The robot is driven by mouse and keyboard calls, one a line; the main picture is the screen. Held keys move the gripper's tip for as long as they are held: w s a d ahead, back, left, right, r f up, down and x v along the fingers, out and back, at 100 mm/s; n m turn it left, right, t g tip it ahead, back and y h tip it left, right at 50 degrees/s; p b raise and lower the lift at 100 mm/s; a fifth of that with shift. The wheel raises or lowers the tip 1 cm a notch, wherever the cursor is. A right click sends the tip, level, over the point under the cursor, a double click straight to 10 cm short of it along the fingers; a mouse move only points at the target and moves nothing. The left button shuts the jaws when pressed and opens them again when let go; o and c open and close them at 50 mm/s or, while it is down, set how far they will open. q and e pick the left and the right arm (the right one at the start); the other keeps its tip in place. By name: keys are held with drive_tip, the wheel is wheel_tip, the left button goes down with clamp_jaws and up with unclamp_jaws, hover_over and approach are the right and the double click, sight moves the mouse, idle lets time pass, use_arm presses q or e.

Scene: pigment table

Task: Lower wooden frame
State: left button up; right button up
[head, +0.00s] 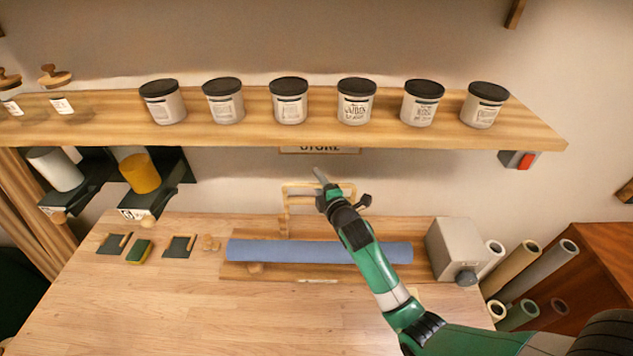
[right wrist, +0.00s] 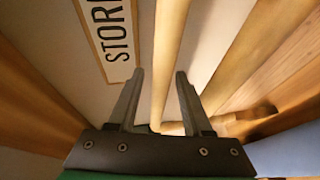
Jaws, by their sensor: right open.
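The light wooden frame (head: 285,208) stands upright behind the blue roll, near the wall. My right gripper (head: 322,178) is at the frame's upper part and hides some of it. In the right wrist view my right gripper (right wrist: 160,88) is open, and a pale wooden bar (right wrist: 167,55), apparently the frame's, runs between its two fingers. I cannot tell whether the fingers touch it. My left gripper is not in view.
A blue roll (head: 300,251) lies on a wooden board (head: 290,273). A grey box (head: 452,248) stands to its right, with several rolled tubes (head: 520,283) beyond. A shelf (head: 300,130) with several black-lidded jars hangs above. The table's front left (head: 150,310) is clear.

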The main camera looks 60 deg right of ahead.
drive_tip(key=shift+w+d, duration=0.35)
drive_tip(key=shift+w, duration=0.05)
drive_tip(key=shift+f, duration=0.1)
clamp_jaws()
idle(1.1)
